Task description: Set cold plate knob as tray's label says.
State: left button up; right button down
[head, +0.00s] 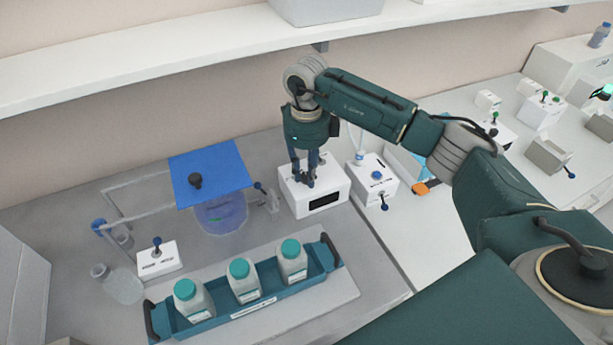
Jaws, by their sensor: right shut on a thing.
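My right gripper (304,180) points straight down onto the top of a white box (330,187) with a dark display on its front. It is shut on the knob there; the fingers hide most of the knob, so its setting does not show. A teal tray (216,322) with dark end handles holds three white bottles with teal caps (239,270). A white label (253,308) is on the tray's front side, too small to read. The tray stands on a pale flat slab (335,298). My left gripper is not in view.
A blue square lid (218,178) with a black knob covers a blue vessel left of the box. A small white lever box (157,259) and a clear flask (123,285) stand farther left. Another white box (374,183) stands close on the right. A shelf (150,62) runs above.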

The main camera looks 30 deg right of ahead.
aim_at(307, 175)
jog(key=m+b, duration=0.1)
jog(key=m, duration=0.3)
jog(key=shift+w+m, duration=0.1)
jog(key=shift+m, duration=0.2)
jog(key=shift+r+m+b, duration=0.15)
jog(key=shift+m+b, duration=0.55)
jog(key=shift+m, duration=1.2)
jog(key=c, duration=1.6)
grip_release()
jog(key=shift+o, duration=0.6)
notch_tip(307, 175, up, 12)
